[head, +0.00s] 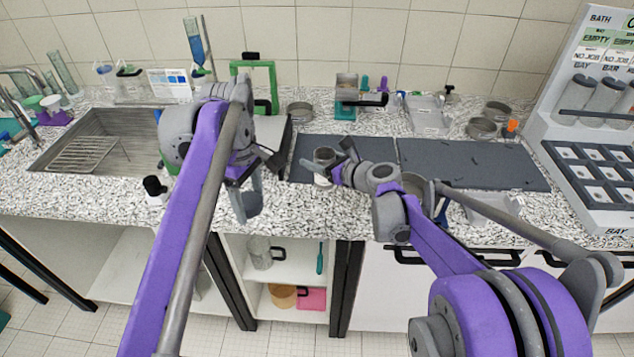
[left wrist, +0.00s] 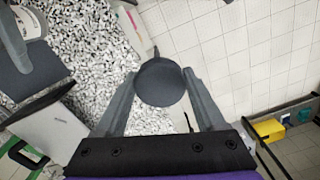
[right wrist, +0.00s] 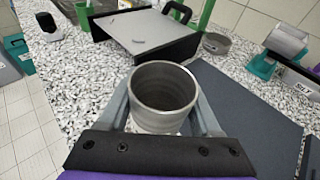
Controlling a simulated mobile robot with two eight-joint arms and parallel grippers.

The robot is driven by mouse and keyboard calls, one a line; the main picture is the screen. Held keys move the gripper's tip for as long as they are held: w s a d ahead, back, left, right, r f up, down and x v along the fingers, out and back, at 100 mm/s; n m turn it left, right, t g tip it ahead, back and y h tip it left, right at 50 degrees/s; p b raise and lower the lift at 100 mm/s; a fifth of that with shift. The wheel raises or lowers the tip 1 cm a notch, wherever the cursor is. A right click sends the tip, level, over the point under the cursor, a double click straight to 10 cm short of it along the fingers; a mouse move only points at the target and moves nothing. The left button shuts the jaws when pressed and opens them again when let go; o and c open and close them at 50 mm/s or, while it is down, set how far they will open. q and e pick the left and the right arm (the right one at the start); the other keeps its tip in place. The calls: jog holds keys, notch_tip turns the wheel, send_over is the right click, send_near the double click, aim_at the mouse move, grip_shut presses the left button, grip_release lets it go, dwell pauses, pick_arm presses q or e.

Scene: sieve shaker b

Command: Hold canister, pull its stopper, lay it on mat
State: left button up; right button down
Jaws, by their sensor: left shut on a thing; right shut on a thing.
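The canister (right wrist: 163,92) is a grey metal cylinder, upright with its round mouth open and empty-looking in the right wrist view. My right gripper (right wrist: 163,112) is shut around its sides; in the head view the canister (head: 323,156) is at the left part of the dark mats. The stopper (left wrist: 160,83) is a dark round piece between the fingers of my left gripper (left wrist: 160,92), which is shut on it. In the head view my left gripper (head: 245,210) is over the counter's front edge, left of and apart from the canister. The dark mat (head: 470,165) lies flat on the counter.
A sink (head: 95,140) is at the left, with a black-capped bottle (head: 154,188) near the front edge. Metal sieves (head: 482,128) and small equipment stand behind the mats. A rack (head: 590,150) is at the right. The right mat looks largely clear.

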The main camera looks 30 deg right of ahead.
jog(key=shift+f, duration=3.05)
jog(key=shift+f+b, duration=0.1)
jog(key=shift+b, duration=0.25)
jog(key=shift+c, duration=0.4)
grip_release()
